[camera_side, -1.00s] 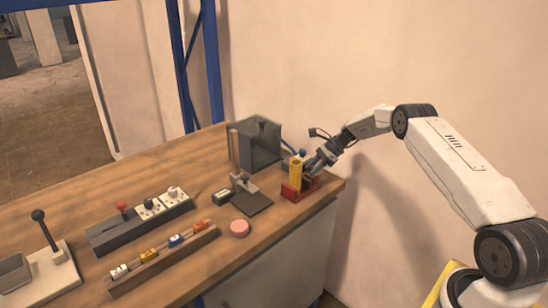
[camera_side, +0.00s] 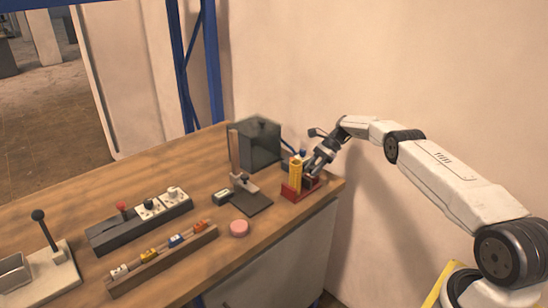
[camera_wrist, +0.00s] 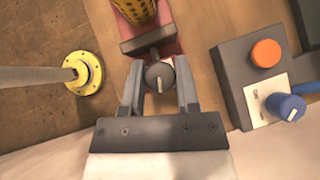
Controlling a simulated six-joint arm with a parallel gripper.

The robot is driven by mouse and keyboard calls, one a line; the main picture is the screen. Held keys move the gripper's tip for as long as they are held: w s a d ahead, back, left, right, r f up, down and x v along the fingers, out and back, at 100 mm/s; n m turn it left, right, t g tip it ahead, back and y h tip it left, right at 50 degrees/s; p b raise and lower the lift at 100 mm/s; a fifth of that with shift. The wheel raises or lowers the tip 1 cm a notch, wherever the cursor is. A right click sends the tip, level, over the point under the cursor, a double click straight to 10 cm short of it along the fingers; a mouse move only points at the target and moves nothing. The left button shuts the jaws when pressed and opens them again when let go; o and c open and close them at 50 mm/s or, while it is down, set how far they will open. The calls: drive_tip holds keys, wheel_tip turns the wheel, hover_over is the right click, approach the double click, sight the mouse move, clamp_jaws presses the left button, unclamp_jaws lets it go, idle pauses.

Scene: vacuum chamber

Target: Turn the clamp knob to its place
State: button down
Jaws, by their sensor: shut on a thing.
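The clamp knob (camera_wrist: 159,76) is a dark grey round knob with a pale pointer line, on the near end of the red clamp (camera_side: 292,192). In the wrist view the line points down, nearly straight towards my gripper's base. My gripper (camera_wrist: 160,88) is shut on the knob, one finger on each side. In the side view my gripper (camera_side: 312,172) reaches down to the clamp from the right and hides the knob. A yellow perforated cylinder (camera_side: 295,174) stands upright in the clamp; its lower end also shows at the top of the wrist view (camera_wrist: 135,10), beside the dark clamp jaw (camera_wrist: 153,40).
A grey box with an orange button (camera_wrist: 266,53) and a blue knob (camera_wrist: 289,107) is right of my gripper in the wrist view. A yellow flange with a pipe (camera_wrist: 84,73) is at left. A dark glassy chamber (camera_side: 256,143) and a stand (camera_side: 236,163) are left of the clamp.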

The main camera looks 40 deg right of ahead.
sight(314, 167)
idle(0.5)
drive_tip(key=shift+c, duration=1.7)
unclamp_jaws()
drive_tip(key=shift+r, duration=0.1)
drive_tip(key=shift+v, duration=1.5)
wheel_tip(314, 167, up, 7)
drive_tip(key=shift+a, duration=0.1)
